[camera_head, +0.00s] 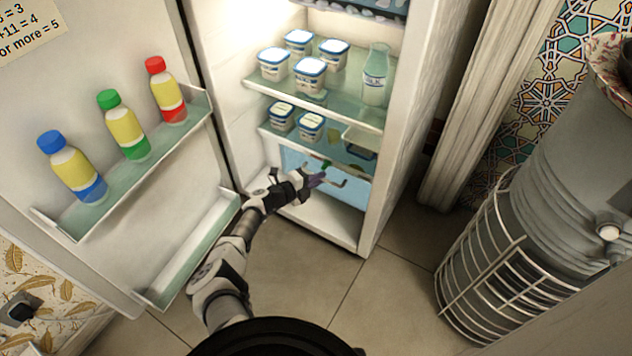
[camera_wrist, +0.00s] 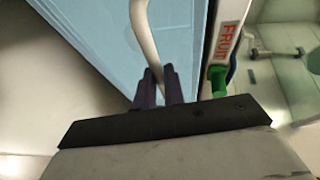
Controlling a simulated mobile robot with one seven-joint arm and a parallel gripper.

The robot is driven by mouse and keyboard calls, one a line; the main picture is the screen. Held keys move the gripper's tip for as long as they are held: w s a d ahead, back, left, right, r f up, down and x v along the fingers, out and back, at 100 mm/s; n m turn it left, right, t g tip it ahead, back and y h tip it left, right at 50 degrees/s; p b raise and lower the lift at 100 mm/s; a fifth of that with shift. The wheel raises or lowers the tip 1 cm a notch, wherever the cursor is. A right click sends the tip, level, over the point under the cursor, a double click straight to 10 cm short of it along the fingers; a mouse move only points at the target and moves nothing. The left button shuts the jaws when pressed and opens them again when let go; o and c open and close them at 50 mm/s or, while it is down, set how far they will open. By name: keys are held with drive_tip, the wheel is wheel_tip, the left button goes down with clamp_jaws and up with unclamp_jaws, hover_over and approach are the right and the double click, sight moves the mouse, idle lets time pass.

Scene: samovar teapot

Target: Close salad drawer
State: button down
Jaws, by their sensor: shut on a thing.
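The salad drawer (camera_head: 347,194) is a light blue box in the bottom of the open fridge; its blue front (camera_wrist: 95,30) fills the upper left of the wrist view. A pale curved handle (camera_wrist: 144,32) stands out from this front, and it also shows in the head view (camera_head: 340,183). My gripper (camera_head: 318,179) is at the drawer front, with its dark purple fingers (camera_wrist: 163,88) shut on the handle's lower part. I cannot tell exactly how far the drawer stands out.
A FRUIT label (camera_wrist: 229,42) and a green piece (camera_wrist: 217,80) are at the drawer's edge. White tubs (camera_head: 310,74) and a glass bottle (camera_head: 376,78) stand on shelves above. The open fridge door (camera_head: 110,60) holds three bottles on the left. A metal rack (camera_head: 490,280) stands right.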

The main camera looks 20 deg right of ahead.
drive_tip(key=c, duration=1.5)
unclamp_jaws()
drive_tip(key=shift+w+d, duration=0.1)
drive_tip(key=shift+d, duration=0.1)
drive_tip(key=shift+a, duration=0.1)
drive_tip(key=p+v, duration=0.5)
drive_tip(key=v, duration=0.8)
drive_tip(key=shift+a, duration=0.35)
